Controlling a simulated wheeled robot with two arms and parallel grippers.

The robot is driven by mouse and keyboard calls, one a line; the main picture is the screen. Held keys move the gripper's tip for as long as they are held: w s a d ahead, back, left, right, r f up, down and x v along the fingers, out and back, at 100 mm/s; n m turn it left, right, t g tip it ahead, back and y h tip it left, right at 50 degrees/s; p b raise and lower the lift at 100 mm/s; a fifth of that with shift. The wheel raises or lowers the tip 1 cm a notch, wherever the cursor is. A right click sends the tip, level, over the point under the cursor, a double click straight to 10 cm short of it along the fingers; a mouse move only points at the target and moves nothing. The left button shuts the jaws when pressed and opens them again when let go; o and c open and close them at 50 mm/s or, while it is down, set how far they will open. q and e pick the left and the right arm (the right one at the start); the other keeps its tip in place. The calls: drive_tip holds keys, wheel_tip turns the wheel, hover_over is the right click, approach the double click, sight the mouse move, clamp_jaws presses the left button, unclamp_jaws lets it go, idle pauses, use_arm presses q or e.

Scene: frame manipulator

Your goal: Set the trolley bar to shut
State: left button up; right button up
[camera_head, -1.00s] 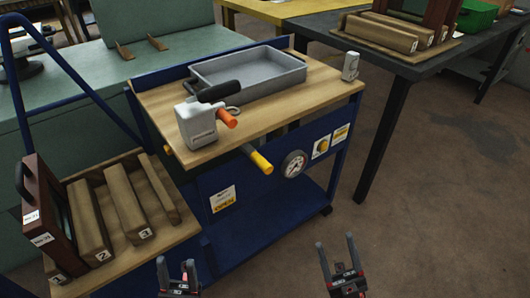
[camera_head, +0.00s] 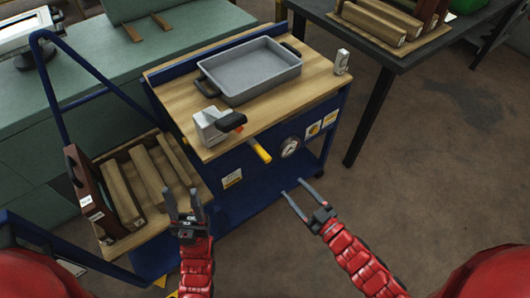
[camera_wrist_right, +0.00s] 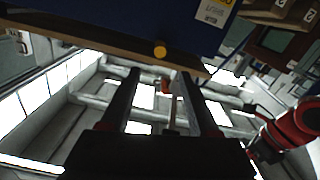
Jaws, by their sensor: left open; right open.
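The trolley (camera_head: 262,180) is dark blue with a wooden top. A bar with a yellow end (camera_head: 259,151) sticks out from its front below the top's edge. The bar's round yellow end also shows in the right wrist view (camera_wrist_right: 160,51), beyond and above the fingers. I cannot tell the bar's setting. My right gripper (camera_head: 294,188) is open and empty, in front of the trolley, below and right of the bar in the picture. Its open fingers show in the right wrist view (camera_wrist_right: 160,95). My left gripper (camera_head: 181,203) is open and empty, left of the bar, before the lower wooden shelf.
On the trolley top are a grey tray (camera_head: 250,73), a white device (camera_head: 211,126) with a black and orange handle, and a small white block (camera_head: 342,61). A round gauge (camera_head: 290,147) is right of the bar. Wooden blocks (camera_head: 148,176) fill the left shelf. Floor at right is clear.

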sight(265, 157)
drive_tip(key=b+x, duration=0.1)
drive_tip(key=x, duration=1.4)
drive_tip(key=shift+w+a, duration=0.1)
drive_tip(key=shift+a, duration=0.05)
clamp_jaws()
idle(0.7)
